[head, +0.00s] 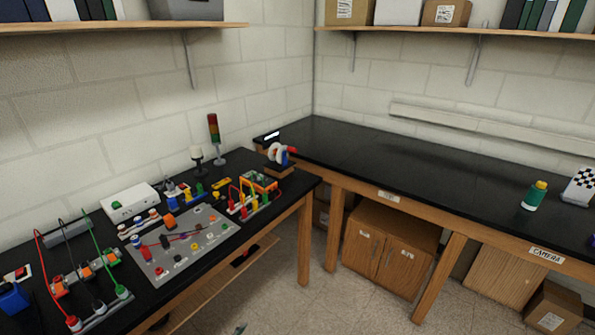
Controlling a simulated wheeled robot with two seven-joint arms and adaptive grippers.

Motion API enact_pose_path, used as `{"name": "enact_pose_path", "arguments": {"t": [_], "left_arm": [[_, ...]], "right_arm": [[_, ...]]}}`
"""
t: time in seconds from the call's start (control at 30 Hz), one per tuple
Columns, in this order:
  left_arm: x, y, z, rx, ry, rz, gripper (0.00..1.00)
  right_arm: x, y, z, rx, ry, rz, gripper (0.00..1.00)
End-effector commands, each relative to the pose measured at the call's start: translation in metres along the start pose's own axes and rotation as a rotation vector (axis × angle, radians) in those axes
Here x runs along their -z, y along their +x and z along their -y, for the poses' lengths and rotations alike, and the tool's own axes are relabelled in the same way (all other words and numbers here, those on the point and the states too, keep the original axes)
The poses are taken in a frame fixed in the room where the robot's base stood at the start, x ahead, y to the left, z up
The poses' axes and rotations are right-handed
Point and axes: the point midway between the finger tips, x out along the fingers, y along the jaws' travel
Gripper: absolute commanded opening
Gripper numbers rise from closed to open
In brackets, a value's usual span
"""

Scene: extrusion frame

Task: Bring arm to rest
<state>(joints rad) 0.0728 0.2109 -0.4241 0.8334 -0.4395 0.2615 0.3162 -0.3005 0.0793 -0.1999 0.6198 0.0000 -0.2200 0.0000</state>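Neither of my grippers can be made out in the head view, and no arm of mine clearly shows. A small dark greenish shape (240,328) shows at the bottom edge, too small to identify. The left workbench (297,196) carries a grey panel (160,262) with coloured knobs and parts, and no gripper is seen at it.
Red, black and green leads (90,240) stand at the bench's left. A white box (130,202) and a signal tower (214,135) stand behind the panel. The right bench (390,160) is mostly clear, with a green bottle (534,197) and checkered board (580,183). Open floor lies between.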

Motion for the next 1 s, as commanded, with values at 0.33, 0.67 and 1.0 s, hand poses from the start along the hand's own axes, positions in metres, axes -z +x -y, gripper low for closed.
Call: {"name": "enact_pose_path", "arguments": {"t": [0.33,0.67,1.0], "left_arm": [[-0.135,-0.059,-0.055,0.041,-0.147,0.296,0.51],[-0.239,-0.135,-0.118,0.042,-0.267,0.563,0.51],[-0.322,-0.230,-0.194,0.011,-0.385,0.827,0.51]], "right_arm": [[0.000,0.000,-0.001,-0.001,0.000,0.000,0.00],[0.000,0.000,-0.001,-0.001,0.000,0.000,0.00],[0.000,0.000,-0.001,-0.001,0.000,0.000,0.00]]}}
